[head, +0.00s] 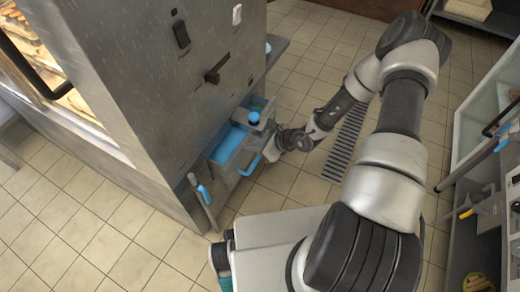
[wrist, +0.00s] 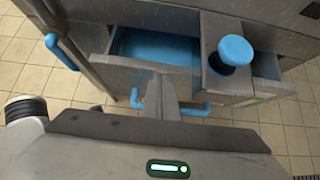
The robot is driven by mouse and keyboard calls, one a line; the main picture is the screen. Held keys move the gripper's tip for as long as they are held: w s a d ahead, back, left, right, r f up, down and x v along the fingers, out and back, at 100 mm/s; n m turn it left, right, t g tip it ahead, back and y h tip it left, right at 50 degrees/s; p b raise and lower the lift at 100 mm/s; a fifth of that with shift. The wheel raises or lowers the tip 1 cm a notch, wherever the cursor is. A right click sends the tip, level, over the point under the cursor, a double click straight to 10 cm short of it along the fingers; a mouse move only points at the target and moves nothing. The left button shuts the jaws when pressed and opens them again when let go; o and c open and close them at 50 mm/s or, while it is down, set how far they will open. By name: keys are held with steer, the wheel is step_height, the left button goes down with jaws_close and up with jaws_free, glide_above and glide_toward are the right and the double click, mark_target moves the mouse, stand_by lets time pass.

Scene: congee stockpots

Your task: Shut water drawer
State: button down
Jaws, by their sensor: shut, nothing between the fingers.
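The water drawer (head: 232,146) stands pulled out from the lower part of a steel oven. It has a blue inside and a grey front with a blue handle (head: 250,166). In the wrist view the drawer's blue inside (wrist: 160,46) shows behind its grey front (wrist: 128,74), and a blue handle (wrist: 193,109) shows low at the front. A blue round cap (wrist: 235,51) sits on a grey block at the drawer's right. My gripper (wrist: 162,92) is shut and empty, in front of the drawer front. I cannot tell whether it touches.
The steel oven (head: 160,75) rises behind the drawer. A panel with another blue-tipped handle (head: 204,194) stands left of the drawer. A shelf unit (head: 480,200) is at the right. Tiled floor (head: 285,190) with a drain grate (head: 345,145) is free between them.

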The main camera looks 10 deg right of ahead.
steer(key=shift+w+a, duration=0.1)
steer(key=w+a, duration=0.2)
steer(key=a, duration=0.1)
steer(key=w+a+b, duration=0.1)
steer(key=a, duration=0.1)
steer(key=shift+w, duration=0.3)
steer(key=shift+w+a+r, duration=0.15)
steer(key=shift+w+a, duration=0.2)
steer(key=shift+a, duration=0.15)
